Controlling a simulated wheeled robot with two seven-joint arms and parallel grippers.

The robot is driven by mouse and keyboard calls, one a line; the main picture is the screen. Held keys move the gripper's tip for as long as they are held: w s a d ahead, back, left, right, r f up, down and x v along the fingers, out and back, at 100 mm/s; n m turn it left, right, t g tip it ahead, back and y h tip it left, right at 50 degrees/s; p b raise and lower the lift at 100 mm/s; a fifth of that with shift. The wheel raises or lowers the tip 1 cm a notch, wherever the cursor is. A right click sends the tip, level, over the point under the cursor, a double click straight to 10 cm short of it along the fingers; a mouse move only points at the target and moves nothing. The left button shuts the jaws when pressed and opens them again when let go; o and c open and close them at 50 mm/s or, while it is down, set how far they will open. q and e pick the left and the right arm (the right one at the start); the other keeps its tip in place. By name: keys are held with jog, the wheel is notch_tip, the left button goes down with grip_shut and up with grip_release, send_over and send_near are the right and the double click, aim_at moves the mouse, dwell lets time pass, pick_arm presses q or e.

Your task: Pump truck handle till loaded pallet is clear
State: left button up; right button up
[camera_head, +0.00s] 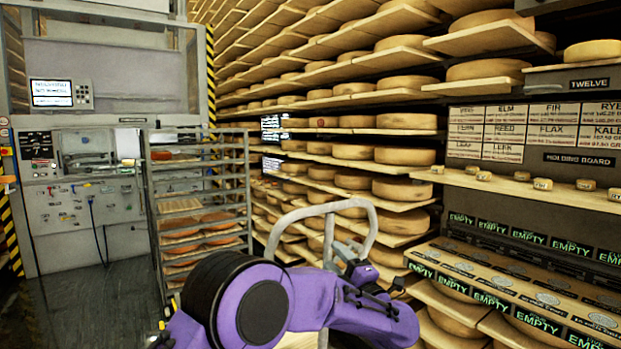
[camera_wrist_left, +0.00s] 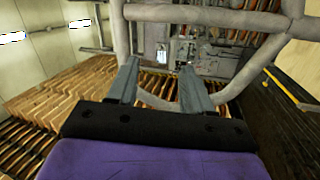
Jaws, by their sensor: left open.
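The truck handle (camera_head: 372,222) is a grey tubular loop standing upright in front of the cheese shelves in the head view. I cannot tell whether a finger touches a tube. The truck's lower part is mostly hidden behind my arm. I cannot make out the loaded pallet clearly. My right gripper is not in view.
Tall shelves of cheese wheels (camera_head: 405,121) fill the back and right. A metal rack with trays (camera_head: 248,190) stands left of the handle, before a grey control cabinet (camera_head: 70,235). A ledge with EMPTY labels (camera_head: 490,262) is close on the right. Dark floor (camera_head: 95,300) is clear at left.

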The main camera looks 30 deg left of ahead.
aim_at(313, 214)
pick_arm(q)
notch_tip(313, 214, up, 7)
jog(key=n+g+y, duration=0.1)
jog(key=n+g, duration=0.1)
jog(key=n, duration=0.1)
jog(key=p+x, duration=0.1)
jog(key=x, duration=0.2)
jog(key=p+x, duration=0.1)
jog(key=x, duration=0.2)
jog(key=p+x, duration=0.2)
jog(key=x, duration=0.1)
jog(key=shift+s+a, duration=0.3)
jog(key=shift+a, duration=0.1)
jog(key=shift+w+a, duration=0.25)
jog(key=shift+a, duration=0.2)
grip_shut()
jog(key=shift+d, duration=0.1)
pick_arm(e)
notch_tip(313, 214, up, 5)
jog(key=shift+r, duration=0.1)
